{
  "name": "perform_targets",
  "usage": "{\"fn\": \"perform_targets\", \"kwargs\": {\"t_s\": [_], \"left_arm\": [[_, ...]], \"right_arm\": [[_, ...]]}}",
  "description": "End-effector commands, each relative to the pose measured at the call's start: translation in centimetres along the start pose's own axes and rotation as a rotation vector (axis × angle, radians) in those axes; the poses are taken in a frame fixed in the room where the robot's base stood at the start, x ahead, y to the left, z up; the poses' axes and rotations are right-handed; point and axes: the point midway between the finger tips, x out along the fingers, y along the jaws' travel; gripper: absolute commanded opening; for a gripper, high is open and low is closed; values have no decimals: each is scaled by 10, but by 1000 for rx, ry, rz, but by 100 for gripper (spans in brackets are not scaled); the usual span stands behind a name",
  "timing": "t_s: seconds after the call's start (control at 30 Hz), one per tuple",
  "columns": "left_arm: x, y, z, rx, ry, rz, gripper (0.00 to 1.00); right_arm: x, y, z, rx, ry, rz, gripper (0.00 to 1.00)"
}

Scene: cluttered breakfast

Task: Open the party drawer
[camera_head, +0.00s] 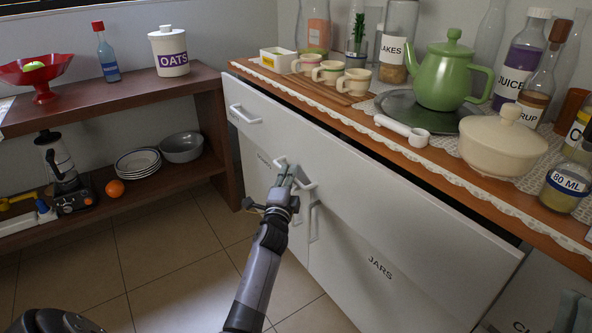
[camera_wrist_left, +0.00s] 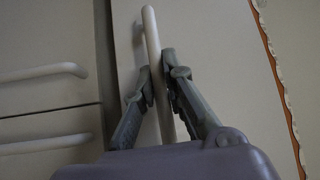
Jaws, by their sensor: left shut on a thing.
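The white cabinet has a long upper drawer front (camera_head: 370,200) with no readable party label in view. My left gripper (camera_head: 284,178) is at a white bar handle (camera_head: 307,185) on the lower middle-left of that front. In the left wrist view its fingers (camera_wrist_left: 162,80) are on either side of the white handle bar (camera_wrist_left: 152,45) and shut on it. A dark gap shows between the counter and the top of the front. A grey shape at the bottom right edge of the head view may be part of my right gripper (camera_head: 574,312); its state is unclear.
Another handle (camera_head: 245,115) is at the left of the front. A lower door reads JARS (camera_head: 380,268). The counter above holds a green teapot (camera_head: 440,75), cups and bottles. A brown shelf (camera_head: 110,100) stands left. The tiled floor (camera_head: 170,255) is clear.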

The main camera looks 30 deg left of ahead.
Motion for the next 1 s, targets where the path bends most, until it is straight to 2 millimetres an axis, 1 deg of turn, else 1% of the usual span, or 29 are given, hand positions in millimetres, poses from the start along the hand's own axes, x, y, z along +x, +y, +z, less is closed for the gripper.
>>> {"fn": "perform_targets", "kwargs": {"t_s": [0.03, 0.13, 0.2, 0.27, 0.3, 0.37, 0.4, 0.47, 0.5, 0.6, 0.73, 0.9, 1.0], "left_arm": [[-6, -2, 7, 0, -4, 8, 0], [-18, -5, 18, 0, -6, 9, 0], [-26, -8, 27, -1, -5, 8, 0], [-34, -10, 34, -1, -5, 9, 0], [-39, -12, 40, 0, -6, 9, 0], [-48, -14, 48, 1, -6, 9, 0], [-53, -15, 53, -1, -6, 9, 0], [-61, -18, 61, -2, -6, 9, 0], [-67, -19, 67, -1, -6, 9, 0], [-81, -22, 81, 0, -6, 9, 0], [-98, -27, 98, -1, -6, 9, 0], [-120, -33, 121, -1, -7, 9, 0], [-132, -36, 132, -1, -6, 8, 0]], "right_arm": [[4, 2, 12, -5, -81, 3, 40], [0, 6, 45, -15, -267, 10, 40], [-8, 9, 68, -20, -403, 16, 40], [-17, 12, 86, -25, -520, 22, 40], [-25, 14, 98, -28, -596, 26, 40], [-39, 18, 113, -32, -709, 32, 40], [-48, 19, 122, -34, -783, 36, 40], [-64, 22, 133, -37, -889, 43, 40], [-75, 24, 140, -38, -957, 48, 40], [-104, 28, 152, -42, -1120, 59, 40], [-140, 32, 159, -43, -1307, 73, 40], [-181, 37, 158, -44, -1513, 91, 40], [-201, 38, 155, -43, -1610, 99, 40]]}}
